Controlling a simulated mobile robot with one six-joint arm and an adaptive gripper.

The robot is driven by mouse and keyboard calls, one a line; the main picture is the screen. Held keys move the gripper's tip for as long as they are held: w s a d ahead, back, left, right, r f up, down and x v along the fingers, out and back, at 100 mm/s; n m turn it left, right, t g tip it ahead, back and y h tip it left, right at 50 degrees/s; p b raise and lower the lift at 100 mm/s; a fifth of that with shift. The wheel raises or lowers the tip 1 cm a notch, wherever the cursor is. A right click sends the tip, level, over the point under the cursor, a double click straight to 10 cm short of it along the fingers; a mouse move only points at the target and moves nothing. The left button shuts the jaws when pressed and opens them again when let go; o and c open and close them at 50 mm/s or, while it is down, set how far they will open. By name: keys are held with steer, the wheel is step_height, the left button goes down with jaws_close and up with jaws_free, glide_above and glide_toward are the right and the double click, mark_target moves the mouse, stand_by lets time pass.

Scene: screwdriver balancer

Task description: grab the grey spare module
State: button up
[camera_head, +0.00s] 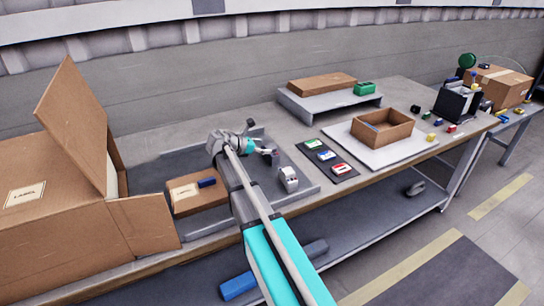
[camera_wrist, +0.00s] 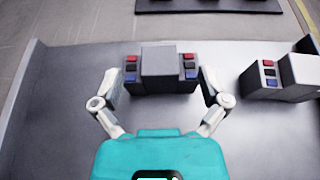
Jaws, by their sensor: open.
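In the wrist view, a grey module (camera_wrist: 160,72) with red, dark and blue squares at both ends sits on the grey tray. My gripper (camera_wrist: 159,84) is open, with one finger beside each end of this module. I cannot tell whether either finger touches it. A second grey module (camera_wrist: 272,80) of the same look sits to the right, outside my fingers, partly cut off by the picture edge. In the head view, my gripper (camera_head: 267,152) is low over the tray, and the second module (camera_head: 289,178) stands nearer the bench's front edge.
The grey tray (camera_head: 308,184) lies on the bench. A black mat (camera_head: 329,163) with several small coloured modules is right of it. An open cardboard box (camera_head: 383,131) stands farther right. A small carton (camera_head: 197,197) and a large open carton (camera_head: 60,215) are left.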

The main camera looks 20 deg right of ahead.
mark_target(271, 146)
steer(key=shift+b+x, duration=0.45)
steer(key=shift+x, duration=1.15)
steer(key=shift+f, duration=0.1)
jaws_close()
steer(key=shift+r, duration=0.2)
step_height(271, 146, up, 2)
steer(key=shift+r+p, duration=0.1)
steer(key=shift+p, duration=1.15)
steer(key=s+d+r+p, duration=0.4)
steer(key=s+r+p, duration=0.6)
steer(key=s, duration=0.3)
steer(key=shift+s+r+p, duration=0.15)
steer(key=shift+r+p, duration=0.1)
steer(key=shift+p, duration=0.05)
